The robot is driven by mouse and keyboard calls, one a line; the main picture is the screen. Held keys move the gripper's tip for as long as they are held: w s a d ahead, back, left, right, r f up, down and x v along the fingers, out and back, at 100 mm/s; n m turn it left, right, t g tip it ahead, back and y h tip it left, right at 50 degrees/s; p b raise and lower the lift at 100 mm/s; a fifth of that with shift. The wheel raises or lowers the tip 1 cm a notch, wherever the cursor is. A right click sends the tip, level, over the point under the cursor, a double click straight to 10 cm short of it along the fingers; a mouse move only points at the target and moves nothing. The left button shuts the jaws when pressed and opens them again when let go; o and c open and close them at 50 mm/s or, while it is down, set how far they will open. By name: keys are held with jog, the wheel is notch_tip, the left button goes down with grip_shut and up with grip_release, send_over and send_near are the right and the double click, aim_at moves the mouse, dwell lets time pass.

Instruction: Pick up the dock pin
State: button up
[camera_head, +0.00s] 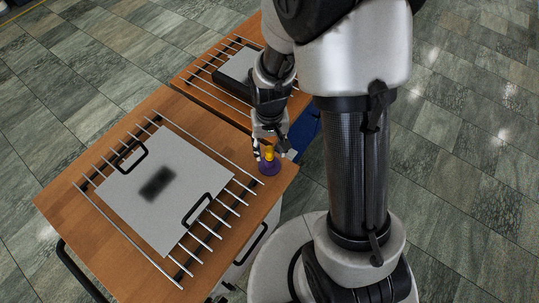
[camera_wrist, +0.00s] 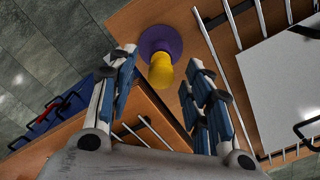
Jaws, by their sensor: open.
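The dock pin is a yellow knobbed post (camera_head: 269,153) on a round purple base (camera_head: 269,168). It stands upright near the right corner of the wooden cart top. In the wrist view its yellow knob (camera_wrist: 161,72) and purple base (camera_wrist: 160,43) show ahead of my fingers, a little left of centre. My gripper (camera_head: 268,146) is right above the pin in the head view, pointing down. In the wrist view my gripper (camera_wrist: 163,80) is open, with a finger on either side of the knob's line. I see no contact with the knob.
A light grey plate (camera_head: 165,190) with black handles lies on metal rods (camera_head: 215,235) on the same wooden top (camera_head: 60,200). A second wooden cart (camera_head: 205,85) with rods and a dark-sided box (camera_head: 238,68) stands behind. The tiled floor is clear around.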

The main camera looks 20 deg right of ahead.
jog(key=shift+f, duration=0.65)
jog(key=shift+r, duration=0.1)
jog(key=shift+c, duration=0.2)
grip_shut()
